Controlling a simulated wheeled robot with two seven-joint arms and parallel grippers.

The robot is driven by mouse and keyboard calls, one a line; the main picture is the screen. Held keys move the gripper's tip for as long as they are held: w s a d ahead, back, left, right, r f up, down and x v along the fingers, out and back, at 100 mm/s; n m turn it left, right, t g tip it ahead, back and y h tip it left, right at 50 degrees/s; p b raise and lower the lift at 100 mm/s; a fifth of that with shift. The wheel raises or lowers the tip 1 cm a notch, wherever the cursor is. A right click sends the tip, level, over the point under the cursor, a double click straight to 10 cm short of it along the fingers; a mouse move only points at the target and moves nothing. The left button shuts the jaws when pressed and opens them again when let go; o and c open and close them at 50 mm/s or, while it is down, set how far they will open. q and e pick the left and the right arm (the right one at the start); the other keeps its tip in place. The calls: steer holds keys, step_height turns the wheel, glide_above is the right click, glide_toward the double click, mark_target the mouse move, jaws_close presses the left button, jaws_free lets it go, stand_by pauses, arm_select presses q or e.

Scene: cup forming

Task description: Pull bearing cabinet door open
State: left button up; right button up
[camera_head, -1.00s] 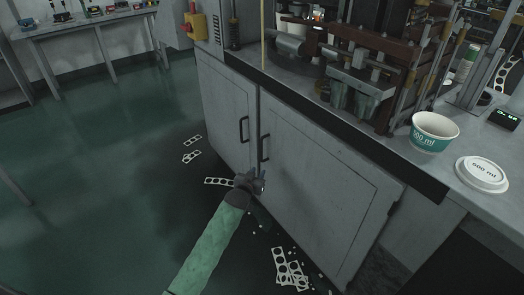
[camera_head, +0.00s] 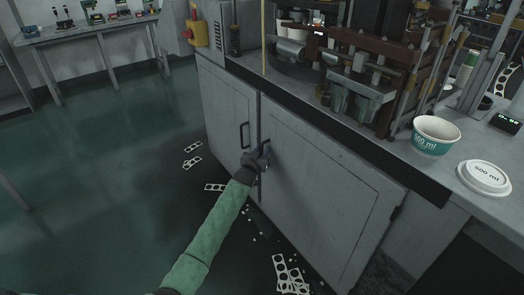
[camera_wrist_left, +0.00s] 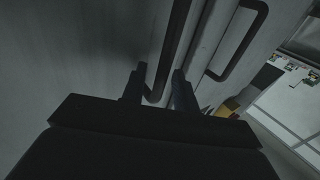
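The cabinet below the workbench has two grey doors, a narrow left door (camera_head: 226,112) and a wide right door (camera_head: 325,185), both closed. The left door has a dark bar handle (camera_head: 242,136). My left gripper (camera_head: 263,153) is at the right door's dark handle (camera_head: 262,186) and hides part of it. In the left wrist view, the fingers of my left gripper (camera_wrist_left: 159,88) stand apart, with the lower end of a handle (camera_wrist_left: 172,50) between them. A gap shows beside the handle, so the fingers look open. The other handle (camera_wrist_left: 239,45) is right of them. My right gripper is not in view.
A white-and-green cup (camera_head: 436,135) and a lid (camera_head: 484,177) stand on the benchtop, beside a brown-framed machine (camera_head: 375,65). Punched white scraps (camera_head: 287,272) lie on the floor near the cabinet. Open green floor (camera_head: 110,170) stretches left.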

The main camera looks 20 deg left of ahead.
arm_select(q)
steer(key=shift+w, duration=0.4)
jaws_close()
